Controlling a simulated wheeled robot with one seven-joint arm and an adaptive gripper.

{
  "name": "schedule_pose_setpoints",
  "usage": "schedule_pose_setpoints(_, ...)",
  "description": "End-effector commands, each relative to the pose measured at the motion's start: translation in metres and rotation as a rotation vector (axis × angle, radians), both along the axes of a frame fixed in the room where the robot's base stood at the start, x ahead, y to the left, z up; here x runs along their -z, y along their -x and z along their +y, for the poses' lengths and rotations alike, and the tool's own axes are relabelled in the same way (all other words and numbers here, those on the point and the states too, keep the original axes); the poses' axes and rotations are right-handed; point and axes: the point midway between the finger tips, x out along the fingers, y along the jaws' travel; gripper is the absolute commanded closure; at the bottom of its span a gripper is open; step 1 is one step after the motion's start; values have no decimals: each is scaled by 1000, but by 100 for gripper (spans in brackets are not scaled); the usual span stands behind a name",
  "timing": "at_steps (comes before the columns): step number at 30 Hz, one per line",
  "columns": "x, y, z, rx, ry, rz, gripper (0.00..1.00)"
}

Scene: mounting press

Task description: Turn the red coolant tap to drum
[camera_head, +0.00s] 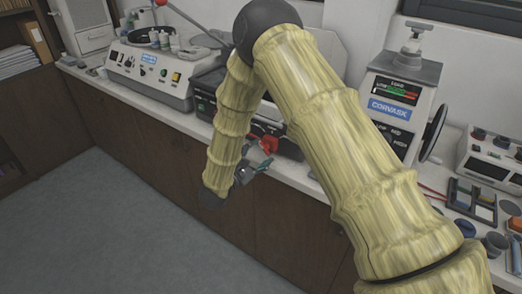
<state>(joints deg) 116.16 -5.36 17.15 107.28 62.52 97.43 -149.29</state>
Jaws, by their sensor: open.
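The red coolant tap (268,143) is a small red part at the front of the dark machine behind my arm, near the bench's front edge. My arm, in a pale yellow sleeve, hides part of the machine and maybe part of the tap. My gripper (259,168) is small in the picture, just below the tap and in front of the bench edge. It is open and nothing shows in it. I cannot tell whether a fingertip touches the tap. The tap's setting and any drum label are too small to read.
A grey polishing machine (150,75) with bottles on top stands on the bench at left. A tall press with a blue label (390,108) and black handwheel stands at right. Trays and small cups (472,200) crowd the right end. The floor at left is clear.

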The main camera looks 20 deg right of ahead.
Motion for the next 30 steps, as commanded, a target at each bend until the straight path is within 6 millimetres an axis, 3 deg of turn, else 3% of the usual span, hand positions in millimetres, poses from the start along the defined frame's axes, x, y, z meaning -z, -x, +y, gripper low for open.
schedule_pose_setpoints(6, -1, -10, -13, 0, 0, 0, 38)
schedule_pose_setpoints(16, 0, -11, -14, -1, 1, 0, 38)
schedule_pose_setpoints(21, 0, -11, -14, -1, 1, 0, 68)
schedule_pose_setpoints(30, 0, -11, -13, -1, -13, -17, 70)
